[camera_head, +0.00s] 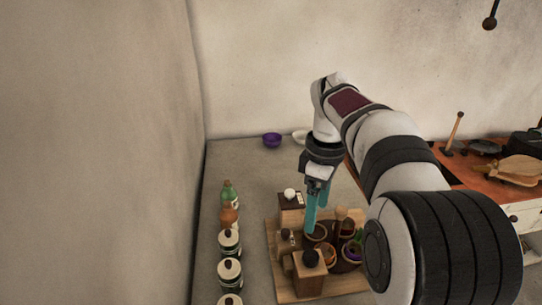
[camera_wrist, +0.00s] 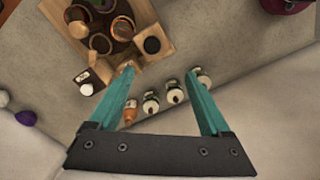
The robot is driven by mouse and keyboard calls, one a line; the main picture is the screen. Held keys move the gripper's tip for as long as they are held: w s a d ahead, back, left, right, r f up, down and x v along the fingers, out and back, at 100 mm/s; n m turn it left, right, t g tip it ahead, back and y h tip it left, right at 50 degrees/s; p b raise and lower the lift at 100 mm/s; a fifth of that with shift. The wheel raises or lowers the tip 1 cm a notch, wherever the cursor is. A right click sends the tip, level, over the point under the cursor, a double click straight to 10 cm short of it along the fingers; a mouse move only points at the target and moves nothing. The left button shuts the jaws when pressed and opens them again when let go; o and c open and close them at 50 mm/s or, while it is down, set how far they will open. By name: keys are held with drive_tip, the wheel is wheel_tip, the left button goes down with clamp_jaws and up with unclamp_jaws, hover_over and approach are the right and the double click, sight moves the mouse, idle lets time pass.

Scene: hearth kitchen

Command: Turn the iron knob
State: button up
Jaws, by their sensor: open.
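A dark round knob (camera_head: 310,257), which looks like the iron one, sits on top of a wooden block at the front of a wooden board. In the wrist view the dark knob (camera_wrist: 152,45) lies just beyond the fingertips, between their lines. My gripper (camera_head: 316,217) points down over the board, behind the dark knob in the head view. Its teal fingers are apart and empty, as the wrist view of my gripper (camera_wrist: 159,73) shows. I cannot tell how high the tips are above the blocks.
A block with a white knob (camera_head: 290,194) stands at the back of the wooden board (camera_head: 272,262), and a smaller block (camera_head: 286,240) stands in front of it. Several small pots are close on the right. Several jars and bottles (camera_head: 229,268) line the left.

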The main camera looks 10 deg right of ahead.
sight(311, 255)
drive_tip(key=shift+n, duration=0.5)
drive_tip(key=f, duration=0.5)
drive_tip(key=w+f, duration=0.1)
drive_tip(key=f, duration=1)
drive_tip(key=shift+w+d, duration=0.3)
drive_tip(key=shift+d, duration=0.05)
clamp_jaws()
